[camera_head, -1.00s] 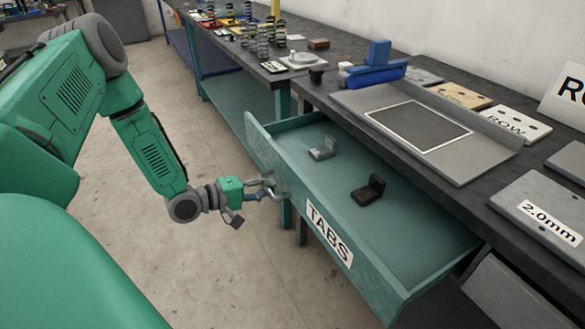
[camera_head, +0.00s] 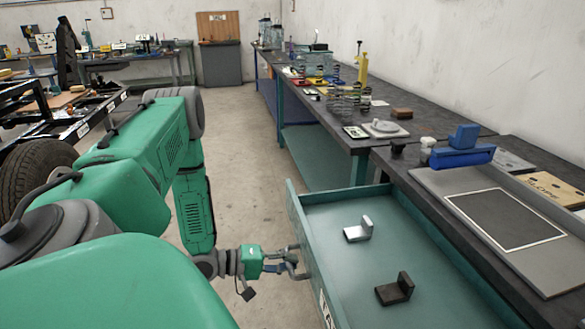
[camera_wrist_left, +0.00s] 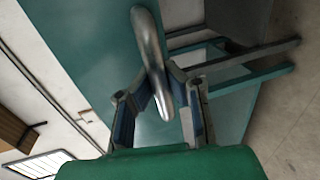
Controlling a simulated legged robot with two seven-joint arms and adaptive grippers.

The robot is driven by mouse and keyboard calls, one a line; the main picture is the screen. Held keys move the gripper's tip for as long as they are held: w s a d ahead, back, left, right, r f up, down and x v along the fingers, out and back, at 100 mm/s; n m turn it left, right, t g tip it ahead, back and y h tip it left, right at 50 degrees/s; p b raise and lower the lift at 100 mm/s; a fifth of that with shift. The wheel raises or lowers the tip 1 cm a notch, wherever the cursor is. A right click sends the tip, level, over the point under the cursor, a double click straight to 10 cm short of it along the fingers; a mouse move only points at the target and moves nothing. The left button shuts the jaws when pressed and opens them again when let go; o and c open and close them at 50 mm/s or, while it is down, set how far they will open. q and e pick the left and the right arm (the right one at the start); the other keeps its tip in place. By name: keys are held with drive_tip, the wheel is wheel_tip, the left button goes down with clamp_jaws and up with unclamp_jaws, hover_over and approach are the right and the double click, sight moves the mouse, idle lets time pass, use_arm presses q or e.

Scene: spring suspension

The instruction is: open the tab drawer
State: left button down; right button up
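The teal tab drawer (camera_head: 312,258) stands pulled out from under the workbench, with its label (camera_head: 326,311) partly cut off at the bottom. Inside lie a silver L-shaped tab (camera_head: 358,231) and a dark L-shaped tab (camera_head: 394,291). My left gripper (camera_head: 291,262) is at the outside of the drawer front. In the left wrist view its fingers (camera_wrist_left: 161,106) are apart, one on each side of a curved metal handle (camera_wrist_left: 150,45), with visible gaps between handle and fingers. My right gripper is out of view.
The dark workbench (camera_head: 440,215) runs along the right wall, carrying a grey tray plate (camera_head: 470,185), a blue tool (camera_head: 463,150) and several springs farther back. A wheeled frame with a tire (camera_head: 40,170) stands at left. The concrete floor (camera_head: 245,150) between is clear.

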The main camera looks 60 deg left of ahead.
use_arm(q)
drive_tip(key=shift+s+f, duration=0.15)
drive_tip(key=shift+f, duration=0.05)
drive_tip(key=c, duration=1.5)
unclamp_jaws()
drive_tip(key=shift+c, duration=0.2)
drive_tip(key=v, duration=1.1)
drive_tip(key=shift+s+a, duration=0.3)
